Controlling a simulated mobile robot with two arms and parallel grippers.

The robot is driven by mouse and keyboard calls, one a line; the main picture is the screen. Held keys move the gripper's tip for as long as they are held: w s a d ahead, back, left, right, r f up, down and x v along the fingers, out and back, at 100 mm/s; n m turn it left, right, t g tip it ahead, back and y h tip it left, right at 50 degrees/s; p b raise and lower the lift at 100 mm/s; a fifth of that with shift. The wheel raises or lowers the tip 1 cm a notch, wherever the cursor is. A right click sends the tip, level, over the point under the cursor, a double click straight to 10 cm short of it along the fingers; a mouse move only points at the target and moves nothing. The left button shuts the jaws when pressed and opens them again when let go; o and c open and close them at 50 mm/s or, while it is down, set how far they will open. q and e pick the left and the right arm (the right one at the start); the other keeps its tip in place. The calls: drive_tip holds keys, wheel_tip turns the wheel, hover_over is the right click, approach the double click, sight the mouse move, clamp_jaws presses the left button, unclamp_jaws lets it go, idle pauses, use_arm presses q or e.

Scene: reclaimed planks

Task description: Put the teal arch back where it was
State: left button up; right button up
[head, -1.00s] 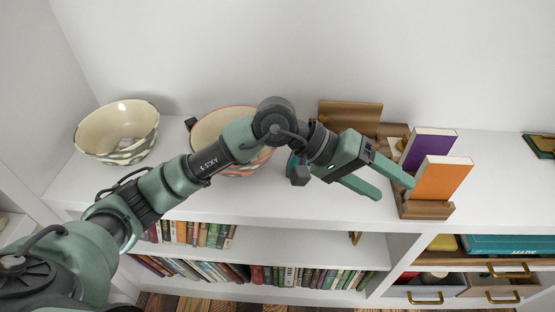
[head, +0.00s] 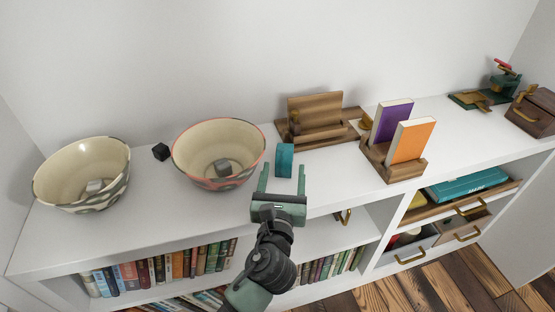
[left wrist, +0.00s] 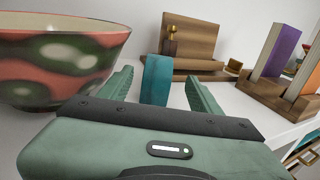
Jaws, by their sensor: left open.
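The teal arch (head: 285,160) stands upright on the white shelf top, just right of the red-rimmed bowl. My left gripper (head: 282,180) is open, its fingers pointing at the arch from the front. In the left wrist view the arch (left wrist: 156,80) shows between the two open fingers (left wrist: 156,88), nearer the left one. In the head view the arch appears at or just beyond the fingertips; I cannot tell whether a finger touches it. My right gripper is not in view.
The red-rimmed bowl (head: 218,182) stands close left of the gripper, holding a grey block. A wooden stand (head: 316,136) is behind right; a book holder (head: 408,170) with purple and orange books is right.

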sight(284, 156)
use_arm(q)
drive_tip(key=w, duration=0.2)
drive_tip(key=w+b, duration=0.1)
drive_tip(key=w, duration=0.4)
drive_tip(key=shift+w+d+r, duration=0.15)
drive_tip(key=shift+w+r, duration=0.05)
drive_tip(key=shift+r, duration=0.2)
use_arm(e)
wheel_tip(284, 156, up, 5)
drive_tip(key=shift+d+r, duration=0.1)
use_arm(q)
drive_tip(key=shift+c, duration=0.3)
drive_tip(key=shift+r, duration=0.1)
clamp_jaws()
